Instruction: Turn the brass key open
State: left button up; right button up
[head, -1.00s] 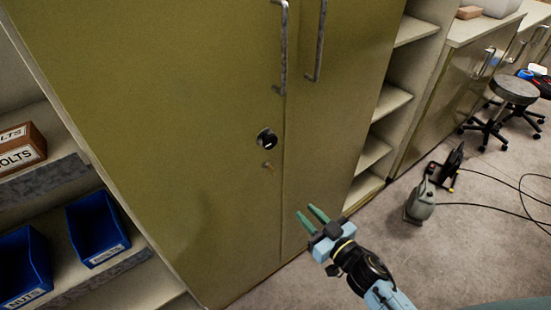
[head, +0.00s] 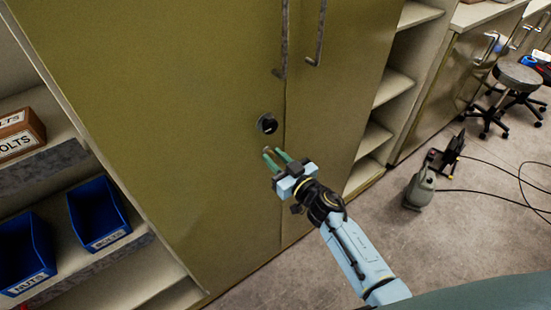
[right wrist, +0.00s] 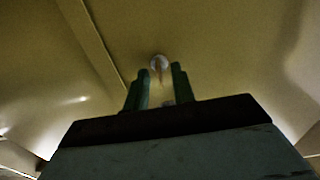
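The olive two-door cabinet (head: 215,190) stands shut in front of me. A dark round lock fitting (head: 267,124) sits on its left door near the seam. The small brass key (head: 267,149) shows just below that fitting, at the tips of my right gripper (head: 272,153). The right gripper is open, its two green fingers apart and pointing at the door. In the right wrist view, the fitting (right wrist: 159,62) appears beyond the gap between the fingers. I cannot tell whether the fingers touch the key. My left gripper is not in view.
Two metal door handles (head: 316,35) hang above the lock. Shelves with blue bins (head: 97,210) and a bolts box (head: 18,135) are at left. A grey-green canister device (head: 420,188) with cables and a stool (head: 518,77) stand on the floor at right.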

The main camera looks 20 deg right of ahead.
jog(key=shift+w, duration=0.15)
jog(key=shift+c, duration=0.3)
grip_shut()
jog(key=shift+n, duration=0.3)
jog(key=n, duration=0.3)
jog(key=shift+n, duration=0.3)
jog(key=n+b, duration=0.1)
jog(key=n, duration=0.2)
jog(key=shift+a+n, duration=0.1)
jog(key=shift+n, duration=0.2)
jog(key=n+b, duration=0.1)
jog(key=n, duration=0.4)
jog(key=shift+f+n, duration=0.1)
jog(key=shift+n, duration=0.2)
jog(key=shift+n+b, duration=0.9)
jog(key=shift+n, duration=1.3)
